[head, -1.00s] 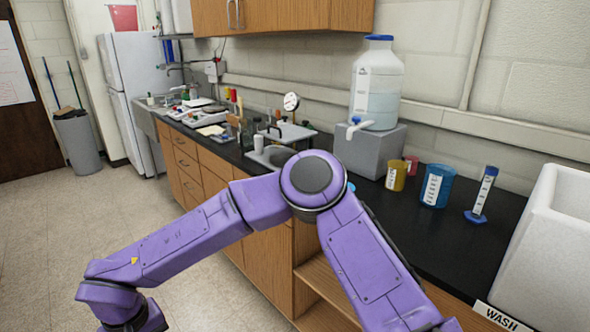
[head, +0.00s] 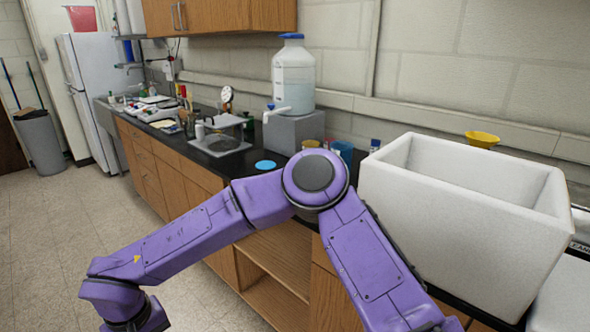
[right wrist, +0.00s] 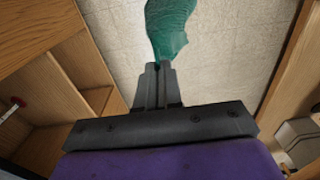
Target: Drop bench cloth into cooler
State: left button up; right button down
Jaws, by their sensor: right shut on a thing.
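The cooler (head: 400,215) is a white, open-topped box on the black bench at the right of the head view. Its inner walls show, but its floor is hidden. The bench cloth (right wrist: 172,28) is a crumpled green cloth in the right wrist view. My right gripper (right wrist: 158,68) is shut on one end of it, and the cloth extends past the fingertips to the top edge. Tiled floor shows behind the cloth. The cloth and my right gripper do not show in the head view. My left gripper is not in view.
A large bottle with a tap (head: 293,75) stands on a grey block (head: 293,130) left of the cooler. A yellow funnel (head: 482,138) shows behind the cooler. A blue disc (head: 265,165) lies on the bench. Wooden shelves (right wrist: 50,95) flank the gripper in the wrist view.

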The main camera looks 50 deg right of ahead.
aim_at(488, 230)
jog(key=z, duration=1.8)
